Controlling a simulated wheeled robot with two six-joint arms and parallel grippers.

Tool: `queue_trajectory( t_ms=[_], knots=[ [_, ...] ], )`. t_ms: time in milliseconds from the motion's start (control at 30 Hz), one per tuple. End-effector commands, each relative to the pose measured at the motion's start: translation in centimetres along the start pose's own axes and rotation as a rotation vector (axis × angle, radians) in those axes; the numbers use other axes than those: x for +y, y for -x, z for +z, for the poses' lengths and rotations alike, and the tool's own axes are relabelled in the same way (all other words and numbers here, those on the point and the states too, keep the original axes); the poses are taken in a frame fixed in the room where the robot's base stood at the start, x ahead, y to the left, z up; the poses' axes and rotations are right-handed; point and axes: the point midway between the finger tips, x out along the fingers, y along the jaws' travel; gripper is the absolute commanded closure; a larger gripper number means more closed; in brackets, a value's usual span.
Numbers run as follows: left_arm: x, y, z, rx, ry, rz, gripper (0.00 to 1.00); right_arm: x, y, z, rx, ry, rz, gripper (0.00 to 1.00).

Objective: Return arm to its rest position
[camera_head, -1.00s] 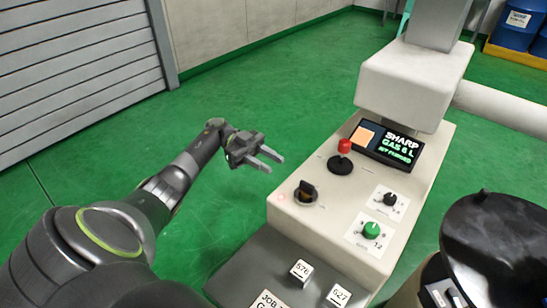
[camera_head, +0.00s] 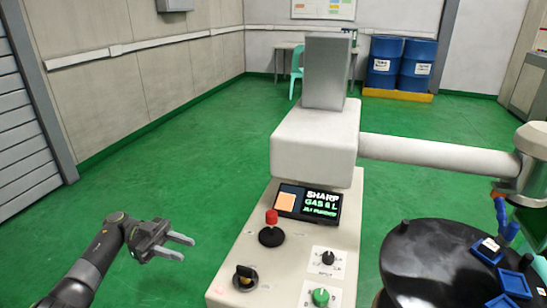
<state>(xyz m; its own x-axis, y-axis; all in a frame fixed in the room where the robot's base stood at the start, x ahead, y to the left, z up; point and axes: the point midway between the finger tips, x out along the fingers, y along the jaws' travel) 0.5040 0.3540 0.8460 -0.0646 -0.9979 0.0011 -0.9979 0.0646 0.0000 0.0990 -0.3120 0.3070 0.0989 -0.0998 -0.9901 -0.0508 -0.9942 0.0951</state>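My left gripper (camera_head: 184,247) is at the lower left, in the air over the green floor. Its two fingers are apart with nothing between them. It is left of the control panel (camera_head: 300,240) and touches nothing. The panel carries a lit screen (camera_head: 308,204), a red-topped lever (camera_head: 271,226), a black rotary switch (camera_head: 245,277), a black knob (camera_head: 327,258) and a green knob (camera_head: 320,297). My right gripper does not show.
A pale machine head (camera_head: 315,145) with a grey column (camera_head: 324,72) stands behind the panel. A thick pale arm (camera_head: 435,153) runs right from it. Blue drums (camera_head: 417,62) stand far back. Green floor at the left is clear.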

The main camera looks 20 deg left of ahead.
Motion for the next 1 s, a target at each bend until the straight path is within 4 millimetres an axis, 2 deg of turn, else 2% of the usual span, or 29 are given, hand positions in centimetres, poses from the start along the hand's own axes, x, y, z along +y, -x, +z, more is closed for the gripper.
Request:
queue_trajectory(
  t_ms=[33, 133, 267, 400, 567, 667, 767, 867, 900, 967, 1000],
  knots=[
    [-0.1, -0.1, 0.1, 0.006, -0.002, -0.008, 0.67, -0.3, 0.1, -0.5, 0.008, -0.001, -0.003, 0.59],
    [-0.5, -0.4, 0.8, 0.042, -0.016, -0.066, 0.67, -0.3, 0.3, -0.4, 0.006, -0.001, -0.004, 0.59],
    [-2.0, -1.0, 3.0, 0.13, -0.058, -0.265, 0.67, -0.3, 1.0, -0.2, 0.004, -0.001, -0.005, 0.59],
    [-3.6, -0.6, 7.2, 0.191, -0.083, -0.585, 0.67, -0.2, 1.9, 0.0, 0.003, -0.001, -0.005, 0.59],
    [-3.5, 1.0, 13.9, 0.149, -0.043, -0.956, 0.67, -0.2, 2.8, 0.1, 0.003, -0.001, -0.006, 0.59],
    [-1.9, 2.2, 19.0, 0.061, 0.024, -1.172, 0.67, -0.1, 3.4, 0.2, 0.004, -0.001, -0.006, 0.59],
    [1.1, 3.2, 24.6, -0.069, 0.123, -1.359, 0.67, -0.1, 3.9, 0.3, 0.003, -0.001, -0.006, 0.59],
    [5.7, 3.5, 30.3, -0.236, 0.254, -1.506, 0.67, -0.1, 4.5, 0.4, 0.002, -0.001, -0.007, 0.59],
    [7.8, 3.5, 32.5, -0.311, 0.313, -1.551, 0.67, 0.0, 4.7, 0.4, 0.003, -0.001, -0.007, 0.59],
    [11.3, 3.2, 35.5, -0.422, 0.406, -1.599, 0.67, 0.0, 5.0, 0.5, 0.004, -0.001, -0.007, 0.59],
    [13.8, 2.8, 37.4, -0.495, 0.469, -1.62, 0.67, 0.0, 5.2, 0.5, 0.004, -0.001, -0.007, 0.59]
  ],
)
